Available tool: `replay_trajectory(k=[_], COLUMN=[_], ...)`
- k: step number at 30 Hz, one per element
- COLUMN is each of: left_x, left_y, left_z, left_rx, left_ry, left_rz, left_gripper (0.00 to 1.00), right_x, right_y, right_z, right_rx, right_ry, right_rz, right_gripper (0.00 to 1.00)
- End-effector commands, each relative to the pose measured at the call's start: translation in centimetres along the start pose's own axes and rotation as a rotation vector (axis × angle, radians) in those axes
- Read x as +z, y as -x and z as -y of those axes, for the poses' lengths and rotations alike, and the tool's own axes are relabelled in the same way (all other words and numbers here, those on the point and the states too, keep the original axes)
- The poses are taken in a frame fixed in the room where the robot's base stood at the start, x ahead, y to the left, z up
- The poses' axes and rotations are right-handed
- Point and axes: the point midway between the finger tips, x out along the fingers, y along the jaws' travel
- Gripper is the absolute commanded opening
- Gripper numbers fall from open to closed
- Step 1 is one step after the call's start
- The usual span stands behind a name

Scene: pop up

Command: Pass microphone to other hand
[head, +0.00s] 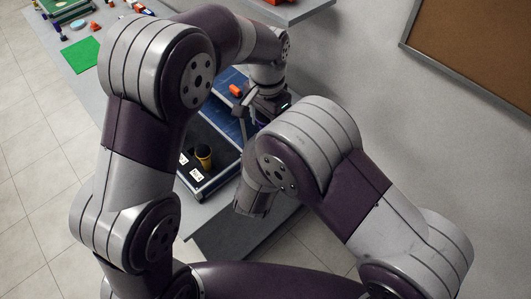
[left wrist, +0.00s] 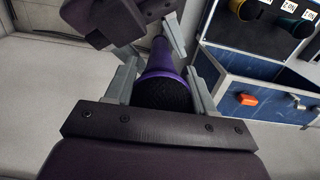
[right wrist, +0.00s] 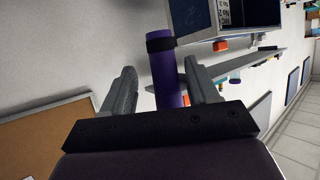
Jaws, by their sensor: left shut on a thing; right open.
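The purple microphone (left wrist: 158,62) has a black head, which sits between the fingers of my left gripper (left wrist: 160,88) in the left wrist view. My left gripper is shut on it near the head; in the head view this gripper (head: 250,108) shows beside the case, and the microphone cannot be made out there. My right gripper (right wrist: 160,88) is open, with the purple handle (right wrist: 164,75) passing between its fingers in the right wrist view. Its fingers appear apart from the handle. The right gripper (left wrist: 178,38) also shows at the handle's far part in the left wrist view.
A dark case (head: 218,182) with numbered labels holds a yellow-banded microphone (head: 204,154); yellow (left wrist: 243,9) and green (left wrist: 294,27) ones show in the left wrist view. An orange item (left wrist: 246,99) lies in the blue compartment. A wall with a corkboard (head: 475,50) stands right.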

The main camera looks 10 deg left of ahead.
Motion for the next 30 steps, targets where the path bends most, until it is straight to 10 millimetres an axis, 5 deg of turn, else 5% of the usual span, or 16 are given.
replay_trajectory(k=[10,15,17,18,20,30], left_x=[-0.02,0.00,0.01,0.02,0.02,-0.44], left_y=[0.05,0.04,0.03,0.03,0.02,0.78], left_z=[0.01,0.03,0.05,0.05,0.05,0.07], left_rx=[0.000,-0.001,-0.001,-0.001,-0.001,-0.006], left_ry=[0.000,0.000,0.000,0.000,0.000,0.004], left_rz=[-0.001,0.000,0.000,0.000,0.001,-0.035], left_gripper=[0.11,0.11,0.11,0.64,0.83,0.84], right_x=[0.00,0.00,0.00,-0.07,-0.07,-0.09], right_y=[-0.64,-0.62,-0.62,-0.62,-0.62,-0.60], right_z=[0.00,-0.02,-0.04,-0.03,-0.04,0.02], right_rx=[-0.001,0.000,0.000,0.000,0.001,-0.001], right_ry=[0.001,0.001,0.000,-0.001,-0.001,0.000], right_rz=[0.000,0.000,0.000,-0.001,-0.001,-0.001], right_gripper=[0.56,0.01,0.00,0.00,0.00,0.00])
